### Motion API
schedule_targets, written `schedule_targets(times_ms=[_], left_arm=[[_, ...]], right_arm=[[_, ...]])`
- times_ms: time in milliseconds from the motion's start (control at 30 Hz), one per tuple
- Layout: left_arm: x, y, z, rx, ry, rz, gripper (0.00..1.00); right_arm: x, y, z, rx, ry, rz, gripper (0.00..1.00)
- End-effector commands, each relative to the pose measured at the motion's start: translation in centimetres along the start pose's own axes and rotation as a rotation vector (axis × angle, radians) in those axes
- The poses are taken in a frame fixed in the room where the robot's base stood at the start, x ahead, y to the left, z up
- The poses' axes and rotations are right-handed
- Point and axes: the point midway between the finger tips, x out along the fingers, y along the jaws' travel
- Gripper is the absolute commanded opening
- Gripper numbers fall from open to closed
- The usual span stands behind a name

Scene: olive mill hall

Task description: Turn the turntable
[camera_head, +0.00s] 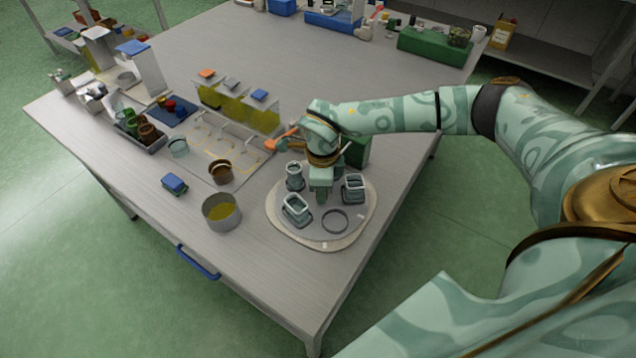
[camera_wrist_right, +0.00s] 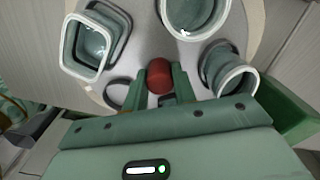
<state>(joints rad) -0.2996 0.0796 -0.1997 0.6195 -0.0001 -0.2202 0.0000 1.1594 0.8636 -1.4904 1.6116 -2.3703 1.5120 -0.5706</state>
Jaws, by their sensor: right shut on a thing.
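The round turntable (camera_head: 311,235), a grey disc with a cream rim, lies near the right front edge of the table. A round pale-rimmed jar (camera_head: 294,178), a jar at its front left (camera_head: 295,210) and a squarish jar at its right (camera_head: 354,189) stand on it. A dark ring (camera_head: 335,222) shows at its front. My right gripper (camera_head: 320,191) points down over the disc's middle. In the right wrist view its fingers are shut on a red knob (camera_wrist_right: 160,77) between the jars. The knob is hidden in the head view. My left gripper is not in view.
A metal pot with yellow liquid (camera_head: 221,214) and a blue block (camera_head: 174,184) stand left of the turntable. Yellow-filled containers (camera_head: 237,105) stand behind. A green box (camera_head: 356,151) is close behind my right gripper. The table's front right edge is near.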

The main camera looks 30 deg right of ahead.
Motion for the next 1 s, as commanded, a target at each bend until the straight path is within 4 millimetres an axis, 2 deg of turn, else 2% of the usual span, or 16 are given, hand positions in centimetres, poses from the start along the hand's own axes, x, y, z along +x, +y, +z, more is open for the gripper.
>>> schedule_targets(times_ms=[167,267,600,700,1000], left_arm=[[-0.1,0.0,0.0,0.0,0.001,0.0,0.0],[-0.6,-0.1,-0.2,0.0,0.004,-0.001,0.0],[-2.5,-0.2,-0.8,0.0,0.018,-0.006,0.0],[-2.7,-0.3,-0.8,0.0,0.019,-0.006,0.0],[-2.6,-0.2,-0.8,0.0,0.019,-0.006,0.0]], right_arm=[[-0.1,0.0,0.0,-0.014,-0.001,-0.002,0.1],[-0.3,-0.1,0.0,-0.112,-0.001,-0.004,0.1],[-0.4,-0.1,0.0,-0.741,0.0,-0.004,0.1],[-0.2,-0.1,0.0,-0.86,0.001,-0.003,0.1],[-0.1,-0.1,0.0,-0.898,0.0,-0.003,0.1]])
